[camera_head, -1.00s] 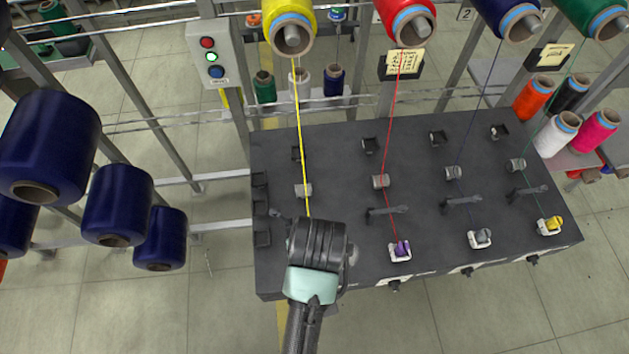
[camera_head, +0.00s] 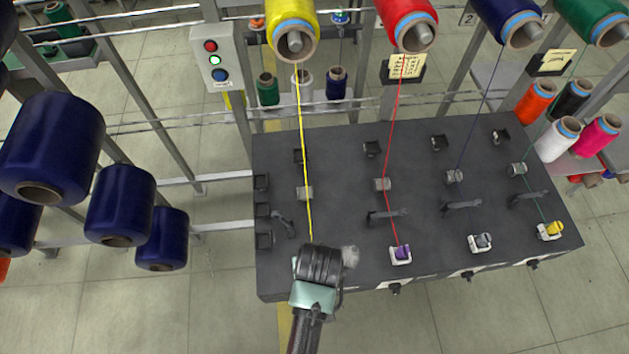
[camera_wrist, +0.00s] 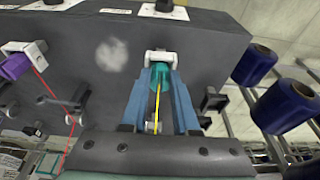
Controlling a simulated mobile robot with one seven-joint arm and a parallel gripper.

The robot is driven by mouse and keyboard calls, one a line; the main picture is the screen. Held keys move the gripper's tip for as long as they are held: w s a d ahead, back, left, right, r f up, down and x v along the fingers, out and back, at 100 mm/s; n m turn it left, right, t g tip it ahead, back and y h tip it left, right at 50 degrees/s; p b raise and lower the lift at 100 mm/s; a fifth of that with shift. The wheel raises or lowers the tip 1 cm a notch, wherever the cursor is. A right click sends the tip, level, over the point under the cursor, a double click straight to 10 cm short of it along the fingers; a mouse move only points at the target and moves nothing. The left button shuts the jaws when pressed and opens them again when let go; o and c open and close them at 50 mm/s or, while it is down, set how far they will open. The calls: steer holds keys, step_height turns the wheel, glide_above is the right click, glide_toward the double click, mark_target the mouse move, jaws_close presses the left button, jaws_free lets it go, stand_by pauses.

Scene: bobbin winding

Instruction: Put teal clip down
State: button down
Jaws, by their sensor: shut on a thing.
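The teal clip (camera_wrist: 161,84) is between the blue fingers of my gripper (camera_wrist: 160,92) in the wrist view. Its far end is at a white holder (camera_wrist: 160,58) on the dark bench. I cannot tell whether it is fully seated there. A yellow thread (camera_wrist: 157,112) runs from the clip back between the fingers. In the head view my gripper (camera_head: 318,268) is over the bench's front edge, below the yellow spool (camera_head: 291,28), and hides the clip and its holder.
To the right, white holders carry a purple clip (camera_head: 402,252), a grey clip (camera_head: 481,241) and a yellow clip (camera_head: 549,230). A dark lever (camera_head: 284,225) stands just behind my gripper. Large navy spools (camera_head: 52,145) hang at the left. A control box (camera_head: 213,57) shows a lit green button.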

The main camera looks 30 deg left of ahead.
steer(key=c, duration=0.7)
jaws_free()
steer(key=v, duration=1.2)
steer(key=w+d+r+m+t, duration=0.1)
steer(key=w+r+m+t, duration=0.1)
steer(key=w+r+t, duration=0.65)
steer(key=w+d+r+m+t, duration=0.1)
steer(key=w+r+t, duration=0.2)
steer(key=w+r, duration=1.1)
steer(key=s+d+r+m+t, duration=0.1)
steer(key=s+d+r+t, duration=0.15)
steer(key=r, duration=0.85)
steer(key=s+d+r+m+t, duration=0.1)
steer(key=r+t, duration=0.2)
steer(key=r, duration=0.7)
steer(key=s+d+r+t, duration=0.1)
steer(key=s+r+t, duration=0.1)
steer(key=r, duration=0.4)
steer(key=s+d+r+m+t+h, duration=0.1)
steer(key=s+r+t, duration=0.2)
steer(key=r, duration=0.3)
steer(key=s+d+r+t+h, duration=0.1)
steer(key=s+r+t, duration=0.1)
steer(key=s+r, duration=0.3)
steer(key=shift+d+r+m+t, duration=0.25)
steer(key=shift+r+m+t, duration=0.15)
steer(key=shift+r, duration=0.3)
